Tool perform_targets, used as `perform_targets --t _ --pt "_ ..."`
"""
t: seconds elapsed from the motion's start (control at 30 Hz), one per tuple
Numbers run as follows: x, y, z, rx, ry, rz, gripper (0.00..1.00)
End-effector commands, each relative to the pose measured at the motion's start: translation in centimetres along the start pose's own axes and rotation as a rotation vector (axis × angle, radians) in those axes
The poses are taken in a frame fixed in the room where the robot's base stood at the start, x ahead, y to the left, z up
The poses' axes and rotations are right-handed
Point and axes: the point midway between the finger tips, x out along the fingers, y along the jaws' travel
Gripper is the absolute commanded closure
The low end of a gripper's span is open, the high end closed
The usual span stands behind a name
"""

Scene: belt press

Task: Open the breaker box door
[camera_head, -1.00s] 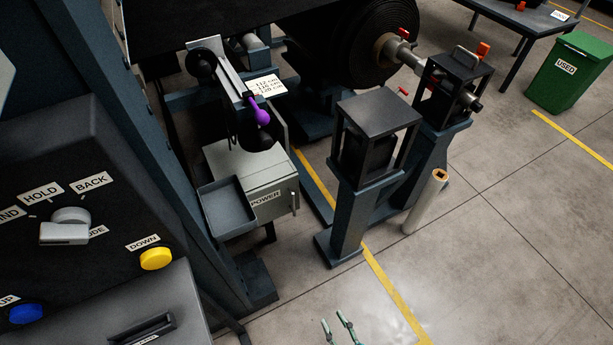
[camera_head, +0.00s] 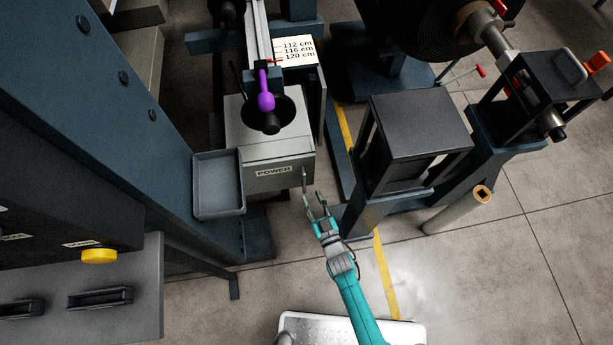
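The breaker box is the light grey cabinet (camera_head: 241,150) with a POWER label (camera_head: 273,171) on its front. Its front door (camera_head: 285,181) looks shut, and a small upright handle (camera_head: 304,178) shows near the door's right edge. My gripper (camera_head: 314,202) is just below and in front of that handle, near the box's right front corner. Its two fingers are spread apart with nothing seen between them. I cannot tell whether a fingertip touches the handle.
A grey tray (camera_head: 218,212) juts out left of the box. A dark stand (camera_head: 413,130) is close on the right. A purple-handled lever (camera_head: 265,100) hangs over the box top. The floor in front is open.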

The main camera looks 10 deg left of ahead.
Motion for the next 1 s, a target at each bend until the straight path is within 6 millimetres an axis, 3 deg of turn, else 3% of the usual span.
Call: perform_targets --t 0.2,0.4,0.6,0.9,1.0 --pt "4.1 0.0 -0.1 0.001 0.001 0.000 0.63" --pt "6.6 0.0 0.0 0.001 0.000 0.000 0.63" --pt "7.7 0.0 0.0 0.000 -0.001 0.001 0.63" --pt "7.8 0.0 0.0 0.000 -0.001 0.001 0.63" --pt "7.8 0.0 0.0 0.001 -0.001 0.001 0.88"
